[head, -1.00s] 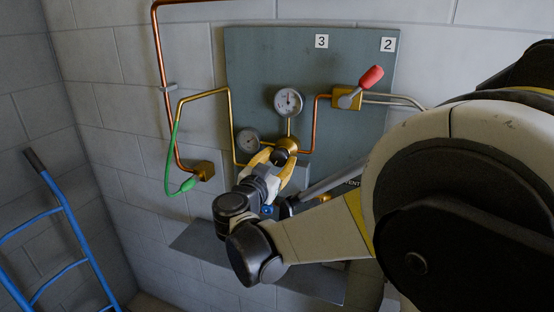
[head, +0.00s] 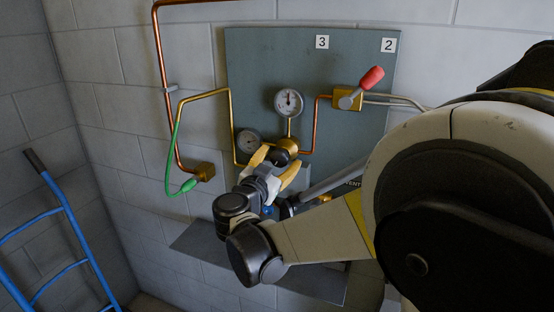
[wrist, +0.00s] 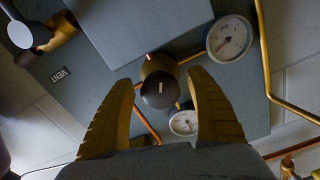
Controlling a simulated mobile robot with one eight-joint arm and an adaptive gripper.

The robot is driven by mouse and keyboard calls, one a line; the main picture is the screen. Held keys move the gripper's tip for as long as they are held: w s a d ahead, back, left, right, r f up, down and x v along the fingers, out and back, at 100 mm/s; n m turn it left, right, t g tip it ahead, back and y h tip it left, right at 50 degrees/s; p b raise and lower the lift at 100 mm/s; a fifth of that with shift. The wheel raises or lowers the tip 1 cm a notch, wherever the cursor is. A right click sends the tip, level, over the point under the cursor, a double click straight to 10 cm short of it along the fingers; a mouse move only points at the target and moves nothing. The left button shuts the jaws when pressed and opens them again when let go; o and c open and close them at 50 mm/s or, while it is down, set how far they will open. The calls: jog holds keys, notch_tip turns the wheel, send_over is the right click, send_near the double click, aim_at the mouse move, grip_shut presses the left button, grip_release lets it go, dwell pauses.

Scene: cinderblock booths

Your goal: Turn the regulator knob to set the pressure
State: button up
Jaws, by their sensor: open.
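The regulator is a brass body (head: 288,145) on the grey-green panel, with a black round knob (head: 280,157) on its front. In the wrist view the knob (wrist: 159,92) shows a white index mark on its face. My gripper (head: 282,154) is open, its two yellow fingers on either side of the knob. In the wrist view a gap shows between the knob and each finger; I cannot tell how deep the tips reach. A white-faced gauge (head: 288,102) stands above the regulator, and a second gauge (head: 248,142) is at its left.
A valve with a red handle (head: 371,77) is at the upper right of the panel (head: 260,60). A green hose (head: 172,150) hangs at the left. A grey shelf (head: 205,244) lies below my gripper. A blue hand truck (head: 68,235) stands at the far left.

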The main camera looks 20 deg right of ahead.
jog(key=v, duration=1.2)
jog(key=shift+d, duration=0.1)
jog(key=s+d+f+n+g+y+b, duration=0.2)
jog(key=s+d+f+n+g+y, duration=0.3)
jog(key=s+d+f, duration=0.5)
jog(key=s+a+f+n+g+y+b, duration=0.2)
jog(key=s+f+n+y, duration=0.3)
jog(key=s, duration=0.5)
jog(key=shift+s+a+f+y, duration=0.25)
jog(key=shift+a+f, duration=0.25)
jog(key=shift+f, duration=0.25)
